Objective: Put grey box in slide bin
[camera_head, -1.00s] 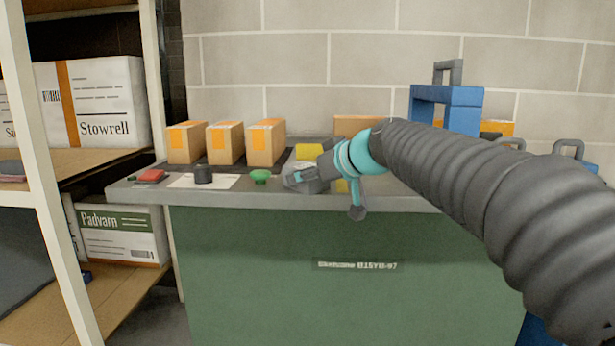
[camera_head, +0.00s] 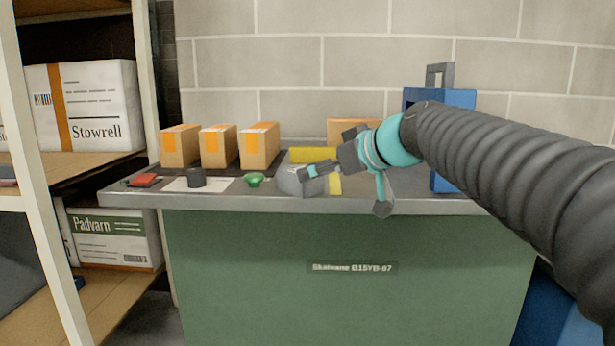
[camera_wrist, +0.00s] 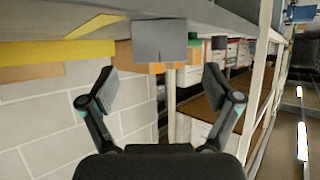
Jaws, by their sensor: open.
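The grey box (camera_head: 288,181) sits on the worktop near its front edge, right of a green button. My gripper (camera_head: 318,173) is just to its right, its fingers overlapping the box's right side in the head view. In the wrist view the picture is turned over, and the grey box (camera_wrist: 160,40) shows ahead, between and beyond the fingertips. My gripper (camera_wrist: 160,78) is open there with nothing between its fingers. A yellow block (camera_head: 312,155) stands behind the box. I cannot tell which thing is the slide bin.
Several orange-taped cartons (camera_head: 219,147) stand at the back left of the worktop (camera_head: 225,202). A red button (camera_head: 145,180), a black cylinder (camera_head: 196,178) and a green button (camera_head: 254,180) lie in front. A blue frame (camera_head: 440,100) stands right. A rack with cartons is at left.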

